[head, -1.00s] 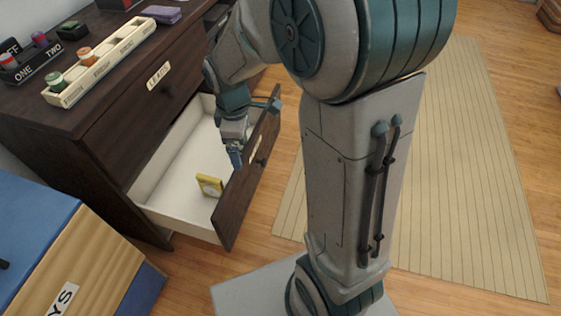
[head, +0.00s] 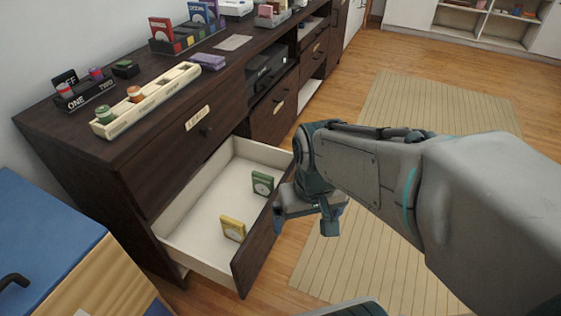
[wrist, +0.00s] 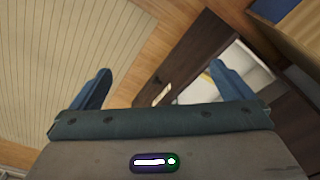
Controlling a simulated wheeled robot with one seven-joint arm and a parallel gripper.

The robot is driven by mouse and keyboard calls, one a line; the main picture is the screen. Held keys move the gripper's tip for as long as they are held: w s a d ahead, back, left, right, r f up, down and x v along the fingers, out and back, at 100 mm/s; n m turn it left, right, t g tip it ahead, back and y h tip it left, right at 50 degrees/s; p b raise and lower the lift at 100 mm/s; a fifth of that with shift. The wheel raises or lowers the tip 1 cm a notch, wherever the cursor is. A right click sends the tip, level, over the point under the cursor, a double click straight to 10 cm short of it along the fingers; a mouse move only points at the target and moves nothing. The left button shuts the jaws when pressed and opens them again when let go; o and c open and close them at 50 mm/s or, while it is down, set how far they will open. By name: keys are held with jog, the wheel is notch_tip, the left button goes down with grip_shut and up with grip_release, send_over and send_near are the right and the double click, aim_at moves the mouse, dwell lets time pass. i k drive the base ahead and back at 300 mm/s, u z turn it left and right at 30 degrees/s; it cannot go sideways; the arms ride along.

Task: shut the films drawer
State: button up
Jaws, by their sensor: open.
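The open lower drawer (head: 195,215) of the dark wood cabinet is pulled well out in the head view. A yellow case (head: 232,229) and a green case (head: 262,183) stand inside it. Its dark front panel (head: 256,250) faces right, and its label cannot be read, so I cannot confirm that it is the films drawer. My gripper (head: 304,224) is open and empty, just outside the front panel and partly covering its far end. In the wrist view, the front panel (wrist: 185,55) and pale drawer interior (wrist: 245,68) show beyond my spread fingers (wrist: 160,72).
A shut drawer (head: 197,132) with a label sits above the open one. The cabinet top holds a cream rack (head: 147,101) and several small items. A blue-topped box (head: 45,235) stands at left. Floor and a striped mat (head: 400,250) lie right of the drawer.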

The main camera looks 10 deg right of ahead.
aim_at(188, 229)
jog(key=z, duration=1.15)
jog(key=k, duration=0.85)
jog(key=u, duration=1.55)
jog(key=i, duration=0.5)
